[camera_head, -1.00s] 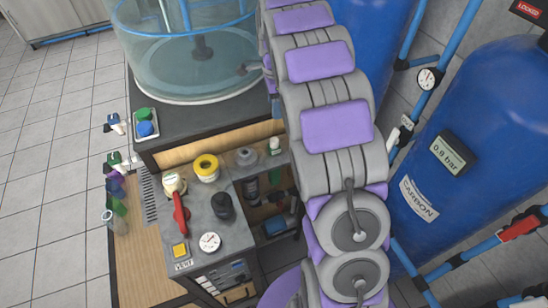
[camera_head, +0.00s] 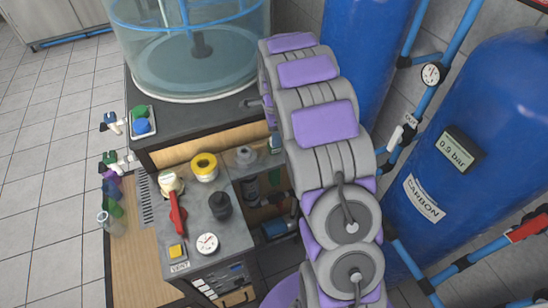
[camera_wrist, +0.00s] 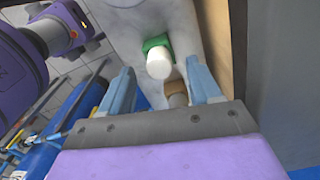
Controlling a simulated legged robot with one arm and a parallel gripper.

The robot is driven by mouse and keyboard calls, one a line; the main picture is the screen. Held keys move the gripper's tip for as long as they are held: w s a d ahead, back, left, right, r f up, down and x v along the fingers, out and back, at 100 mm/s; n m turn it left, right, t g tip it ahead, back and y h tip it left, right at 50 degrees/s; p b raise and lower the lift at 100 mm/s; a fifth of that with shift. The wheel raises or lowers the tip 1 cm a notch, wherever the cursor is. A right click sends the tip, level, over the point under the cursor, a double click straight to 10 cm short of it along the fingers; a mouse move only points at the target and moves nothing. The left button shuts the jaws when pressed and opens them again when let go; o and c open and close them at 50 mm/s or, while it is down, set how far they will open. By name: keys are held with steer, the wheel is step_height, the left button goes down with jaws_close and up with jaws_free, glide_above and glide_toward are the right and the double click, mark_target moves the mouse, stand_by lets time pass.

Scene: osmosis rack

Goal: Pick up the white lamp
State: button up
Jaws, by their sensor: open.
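In the wrist view my gripper (camera_wrist: 162,86) is open, with one blue finger on each side. Beyond the fingertips, between them, is a white round-ended cylinder (camera_wrist: 159,63) on a green part; nothing is gripped. I cannot tell for sure whether this is the white lamp. A small tan cylinder (camera_wrist: 177,95) shows just below it. In the head view my arm's segments hide my gripper. A green bottle with a white top (camera_head: 275,143) on the shelf is partly covered by my arm.
A bench (camera_head: 205,232) carries a yellow ring, a black knob, a red lever and a gauge. A clear tank (camera_head: 190,50) stands behind it. Blue tanks (camera_head: 478,130) and pipes stand to the right. Open tiled floor lies at left.

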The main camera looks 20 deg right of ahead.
step_height(320, 180, down, 2)
steer(key=shift+f, duration=0.2)
steer(key=shift+c, duration=0.3)
steer(key=c, duration=0.8)
steer(key=shift+r, duration=0.15)
step_height(320, 180, up, 28)
steer(key=p, duration=0.5)
